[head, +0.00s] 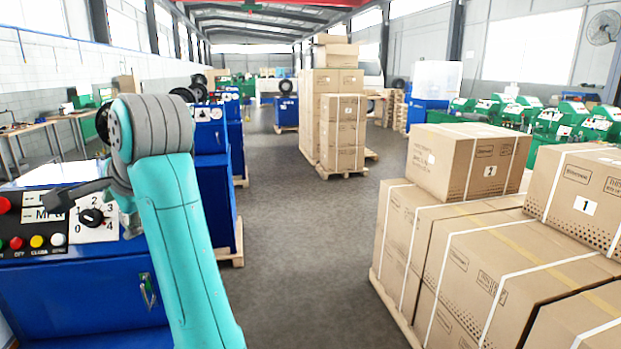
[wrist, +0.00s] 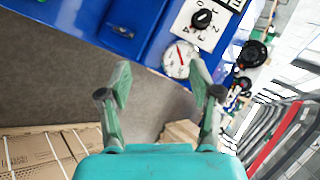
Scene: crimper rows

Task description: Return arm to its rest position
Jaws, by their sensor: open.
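My gripper (wrist: 160,82) shows in the wrist view with its two grey-green fingers spread apart. Nothing is between them. Beyond the fingertips lie a blue machine cabinet (wrist: 98,22) and the grey floor. In the head view my teal arm rises from the bottom and bends at a grey joint at the left. It passes in front of the near blue cabinet (head: 75,305). I cannot make out the finger opening in the head view.
The near machine carries a numbered selector knob (head: 92,216) and a row of coloured buttons (head: 36,241). A round gauge (wrist: 180,59) shows in the wrist view. Strapped cartons (head: 470,160) are stacked at right. The grey aisle (head: 295,240) between is clear.

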